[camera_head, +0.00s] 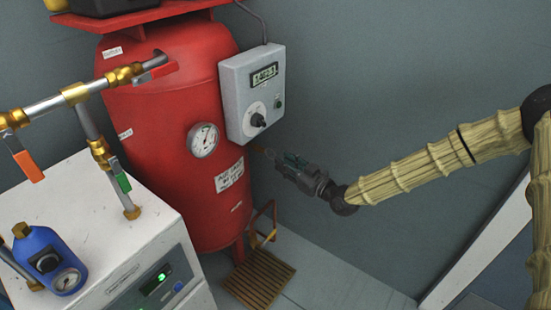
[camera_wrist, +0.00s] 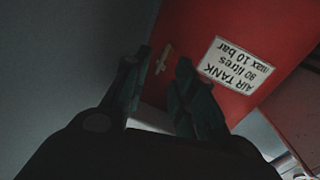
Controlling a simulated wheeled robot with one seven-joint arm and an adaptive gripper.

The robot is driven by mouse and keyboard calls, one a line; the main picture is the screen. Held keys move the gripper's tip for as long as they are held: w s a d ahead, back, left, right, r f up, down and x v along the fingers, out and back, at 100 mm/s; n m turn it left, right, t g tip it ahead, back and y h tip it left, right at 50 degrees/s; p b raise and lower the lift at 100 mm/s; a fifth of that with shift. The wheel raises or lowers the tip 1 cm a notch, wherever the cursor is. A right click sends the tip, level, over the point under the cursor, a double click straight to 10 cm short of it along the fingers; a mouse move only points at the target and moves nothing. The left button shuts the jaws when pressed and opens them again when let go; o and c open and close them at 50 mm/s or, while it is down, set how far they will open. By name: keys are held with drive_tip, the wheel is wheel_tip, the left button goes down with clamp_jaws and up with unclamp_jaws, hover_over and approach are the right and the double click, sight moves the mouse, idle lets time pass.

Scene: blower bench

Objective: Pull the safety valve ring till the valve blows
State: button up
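The red air tank (camera_head: 165,110) stands upright against the wall. A small brass-coloured piece (camera_head: 267,152) shows at its right side, below the grey control box, right at my gripper's tip; it may be part of the safety valve, but I cannot make out a ring. My gripper (camera_head: 281,161) reaches in from the right. In the wrist view my gripper (camera_wrist: 162,64) has its two dark fingers apart, with no held thing visible between them. A small pale cross-shaped thing (camera_wrist: 163,58) shows beyond the gap, near the tank (camera_wrist: 190,30); I cannot tell what it is.
The grey control box (camera_head: 253,90) with display and knob is just above my gripper. A pressure gauge (camera_head: 203,140) is on the tank. Pipes with valve levers (camera_head: 75,93) and a white cabinet (camera_head: 100,240) stand left. A wooden slatted stand (camera_head: 259,278) is below. The wall on the right is clear.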

drive_tip(key=shift+b+x, duration=0.35)
drive_tip(key=shift+x, duration=2.1)
clamp_jaws()
